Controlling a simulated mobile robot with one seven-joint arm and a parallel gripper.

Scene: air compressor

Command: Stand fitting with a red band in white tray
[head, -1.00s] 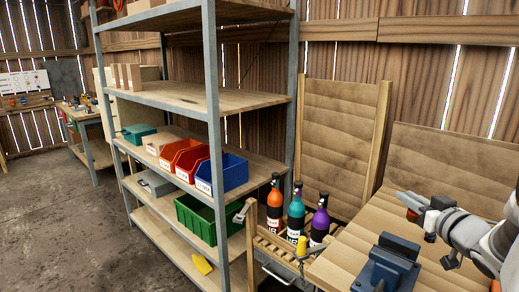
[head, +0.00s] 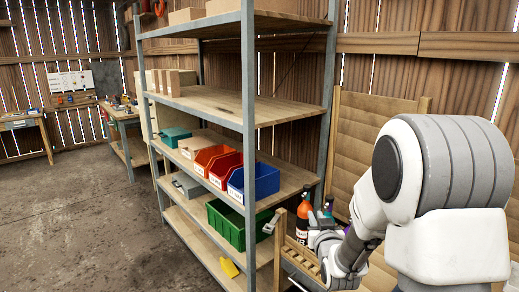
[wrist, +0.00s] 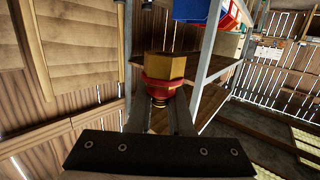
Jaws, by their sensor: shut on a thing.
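The fitting with a red band (wrist: 164,68) shows in the wrist view. It has a brass-coloured hexagonal end, and the red band sits around it just below. My gripper (wrist: 161,97) is shut on the fitting, with one finger on each side of it. The fitting's other end is partly hidden between the fingers. In the head view my arm fills the right side and hides most of the workbench. The fitting cannot be made out there. I cannot make out a white tray in either view.
A metal-framed shelf (head: 205,107) stands in the middle, holding a red bin (head: 217,165), a blue bin (head: 262,180) and a green crate (head: 232,222). An orange bottle (head: 303,218) stands beside my arm. The concrete floor (head: 85,215) at left is clear.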

